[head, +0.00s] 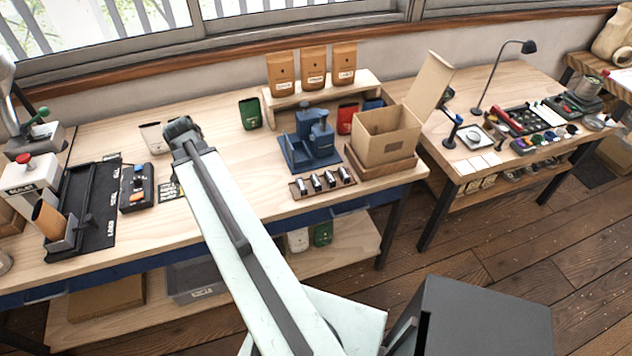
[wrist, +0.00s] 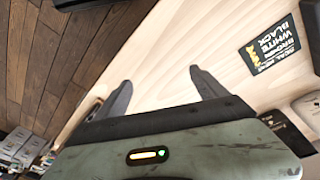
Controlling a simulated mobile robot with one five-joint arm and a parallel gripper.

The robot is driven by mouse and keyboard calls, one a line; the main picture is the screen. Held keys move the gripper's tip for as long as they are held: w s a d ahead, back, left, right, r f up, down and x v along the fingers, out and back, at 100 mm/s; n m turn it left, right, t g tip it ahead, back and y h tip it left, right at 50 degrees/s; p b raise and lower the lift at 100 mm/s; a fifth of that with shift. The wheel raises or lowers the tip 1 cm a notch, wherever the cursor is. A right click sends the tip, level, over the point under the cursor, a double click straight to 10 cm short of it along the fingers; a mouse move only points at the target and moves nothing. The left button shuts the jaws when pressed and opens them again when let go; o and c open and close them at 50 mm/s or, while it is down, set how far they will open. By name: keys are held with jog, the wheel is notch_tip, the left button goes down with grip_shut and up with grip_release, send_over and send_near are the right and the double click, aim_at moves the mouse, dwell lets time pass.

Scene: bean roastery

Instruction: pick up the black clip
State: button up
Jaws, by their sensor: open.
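A row of several small clips, dark with pale parts, stands on a low wooden holder (head: 322,189) near the front edge of the long bench. I cannot tell which of them is the black clip. My gripper (head: 182,130) is above the bench, well to the left of the holder and apart from it. In the wrist view my gripper (wrist: 160,86) is open, with its two dark fingers spread over bare wood and nothing between them. No clip can be made out in the wrist view.
A blue device (head: 310,150) stands behind the holder. An open cardboard box (head: 385,145) is to its right. A black control box (head: 136,190) and a dark tray (head: 92,205) are at the left. A printed card (wrist: 280,48) lies on the bench. Bare bench lies left of the holder.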

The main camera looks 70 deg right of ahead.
jog(key=s+d+m+g, duration=0.1)
jog(key=s+d+m, duration=0.6)
jog(key=s+d, duration=0.55)
jog(key=m, duration=0.5)
send_near(316, 179)
notch_tip(316, 179, down, 4)
jog(key=b, duration=0.2)
jog(key=shift+a+r+g+b, duration=0.1)
jog(key=shift+r+g+b, duration=0.1)
jog(key=shift+g+b, duration=0.2)
jog(key=b+x, duration=0.5)
jog(key=shift+d+f, duration=0.15)
jog(key=shift+d, duration=0.15)
jog(key=c, duration=1.4)
jog(key=shift+r, duration=0.25)
